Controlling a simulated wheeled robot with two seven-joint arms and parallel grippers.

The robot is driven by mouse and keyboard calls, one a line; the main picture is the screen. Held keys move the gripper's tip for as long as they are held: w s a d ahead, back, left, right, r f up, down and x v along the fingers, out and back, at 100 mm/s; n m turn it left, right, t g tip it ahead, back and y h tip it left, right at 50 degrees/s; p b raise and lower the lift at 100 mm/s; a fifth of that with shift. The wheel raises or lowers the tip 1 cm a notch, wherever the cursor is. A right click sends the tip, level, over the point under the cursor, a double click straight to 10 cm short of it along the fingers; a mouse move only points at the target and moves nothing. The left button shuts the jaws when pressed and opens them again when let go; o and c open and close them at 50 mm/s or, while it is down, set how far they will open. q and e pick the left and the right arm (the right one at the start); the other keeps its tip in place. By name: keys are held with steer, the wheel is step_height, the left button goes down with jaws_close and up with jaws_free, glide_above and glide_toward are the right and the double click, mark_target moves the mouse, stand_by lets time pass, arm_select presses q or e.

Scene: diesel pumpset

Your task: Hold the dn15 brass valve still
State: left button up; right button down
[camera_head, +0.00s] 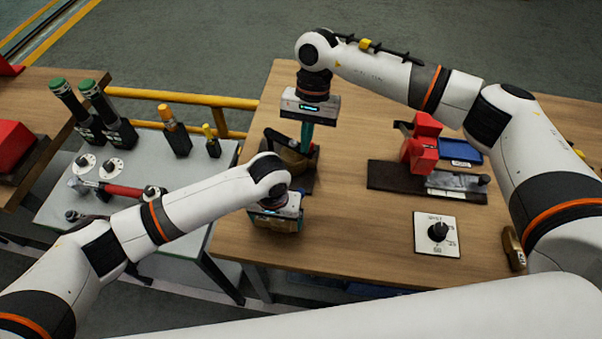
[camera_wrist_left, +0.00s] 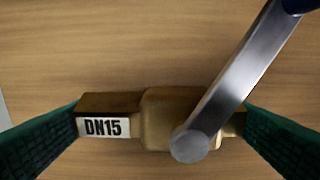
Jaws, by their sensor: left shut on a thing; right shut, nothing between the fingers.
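In the left wrist view, the brass valve (camera_wrist_left: 165,120) has a white DN15 label (camera_wrist_left: 103,128) on its left end. Its silver lever (camera_wrist_left: 240,75) slants up to the right and ends in a dark blue tip (camera_wrist_left: 298,5). My left gripper (camera_wrist_left: 160,130) is shut on the valve, with green pads at both its ends. My right gripper (camera_head: 306,140) is shut and empty, pointing down farther back, beside a brown rounded object (camera_head: 285,155).
A dark stand (camera_head: 303,185) lies under the brown object. On the wooden table (camera_head: 350,220), a red vise-like device (camera_head: 420,145), a blue tray (camera_head: 460,150) and a dial plate (camera_head: 436,235) stand to the right. A grey side table (camera_head: 60,205) at left holds several tools.

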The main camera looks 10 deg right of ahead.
steer(key=s+f, duration=0.1)
steer(key=f, duration=0.2)
steer(key=a+f+n, duration=0.1)
steer(key=f, duration=0.2)
steer(key=s+f+n+h, duration=0.1)
steer(key=f, duration=0.2)
steer(key=shift+s+a+f, duration=0.2)
steer(key=shift+s+a, duration=0.1)
steer(key=shift+s+d+m, duration=0.2)
steer(key=shift+d+m, duration=0.05)
steer(key=shift+m, duration=0.15)
